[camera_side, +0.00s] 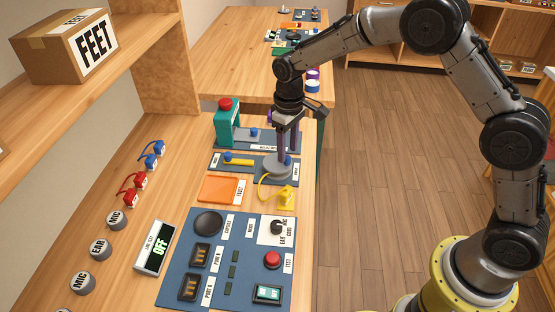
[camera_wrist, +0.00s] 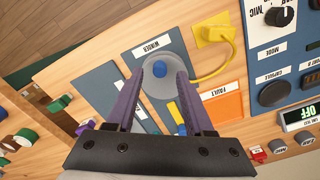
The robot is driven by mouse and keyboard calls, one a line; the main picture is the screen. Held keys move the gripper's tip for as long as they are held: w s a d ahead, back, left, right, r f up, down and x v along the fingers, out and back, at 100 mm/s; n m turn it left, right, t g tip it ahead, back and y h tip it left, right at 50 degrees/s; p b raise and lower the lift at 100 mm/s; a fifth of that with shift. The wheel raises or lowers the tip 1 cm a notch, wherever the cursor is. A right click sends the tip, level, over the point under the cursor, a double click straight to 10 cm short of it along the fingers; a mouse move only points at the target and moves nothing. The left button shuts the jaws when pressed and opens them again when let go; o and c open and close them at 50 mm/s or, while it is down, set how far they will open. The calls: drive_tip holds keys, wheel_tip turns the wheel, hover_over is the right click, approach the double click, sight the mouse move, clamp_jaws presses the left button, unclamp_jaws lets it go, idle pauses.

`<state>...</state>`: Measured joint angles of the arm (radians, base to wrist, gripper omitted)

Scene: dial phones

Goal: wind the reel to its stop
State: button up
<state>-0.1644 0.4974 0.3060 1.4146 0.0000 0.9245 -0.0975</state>
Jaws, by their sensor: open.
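The reel (camera_side: 272,170) is a grey disc on the blue panel labelled WINDER (camera_wrist: 178,53), with a blue knob standing on it. A yellow cord runs from the reel to a yellow plug piece (camera_side: 285,197), also in the wrist view (camera_wrist: 214,33). My gripper (camera_side: 287,150) points down over the reel. In the wrist view its two purple fingers are apart, one on each side of the blue knob (camera_wrist: 159,69), with gaps between. I cannot tell how far down the fingertips reach beside the knob. A yellow bar (camera_side: 237,160) lies on the same panel.
An orange FAULT panel (camera_side: 220,189) lies in front of the winder. A teal stand with a red button (camera_side: 225,104) rises behind it. A large blue test panel (camera_side: 222,285) and the OFF display (camera_side: 153,248) are nearer. The bench edge is close on the right.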

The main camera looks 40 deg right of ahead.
sight(277, 163)
drive_tip(key=shift+f, duration=0.95)
drive_tip(key=shift+f, duration=0.35)
drive_tip(key=shift+f, duration=0.2)
drive_tip(key=shift+r, duration=0.15)
drive_tip(key=c, duration=0.7)
